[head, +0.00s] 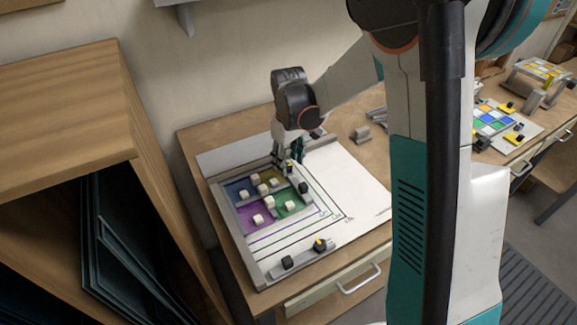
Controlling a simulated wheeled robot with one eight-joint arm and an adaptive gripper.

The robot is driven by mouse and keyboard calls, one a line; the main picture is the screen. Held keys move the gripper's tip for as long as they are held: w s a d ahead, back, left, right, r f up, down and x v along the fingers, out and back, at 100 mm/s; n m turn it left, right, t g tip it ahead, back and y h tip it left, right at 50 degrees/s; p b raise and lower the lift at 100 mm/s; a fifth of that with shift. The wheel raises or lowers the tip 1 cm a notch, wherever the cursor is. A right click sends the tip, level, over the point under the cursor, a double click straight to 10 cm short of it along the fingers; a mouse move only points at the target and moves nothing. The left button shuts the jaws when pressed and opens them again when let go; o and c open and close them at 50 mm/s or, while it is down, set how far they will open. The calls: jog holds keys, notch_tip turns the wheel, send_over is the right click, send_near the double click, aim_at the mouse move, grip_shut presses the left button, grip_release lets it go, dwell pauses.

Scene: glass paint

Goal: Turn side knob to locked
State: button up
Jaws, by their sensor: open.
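A frame board (262,283) lies on the workbench, with coloured glass panes and several small cream blocks (269,202) on them. A dark knob with a yellow mark (290,169) sits at the back end of a short bar along the panes' right side. My gripper (288,162) points down at this knob, its dark fingers open and partly covering it. I cannot tell whether they touch it or how far it is turned. A second dark knob with a yellow mark (319,244) sits on the front bar (302,259).
A black block (303,188) is on the side bar and another (287,262) on the front bar. A wooden cabinet (70,85) stands at left. A grey metal piece (361,134) lies behind the board. White sheet (350,185) right of the panes is clear.

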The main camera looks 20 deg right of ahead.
jog(key=shift+f, duration=0.75)
jog(key=shift+c, duration=0.4)
jog(key=c, duration=1)
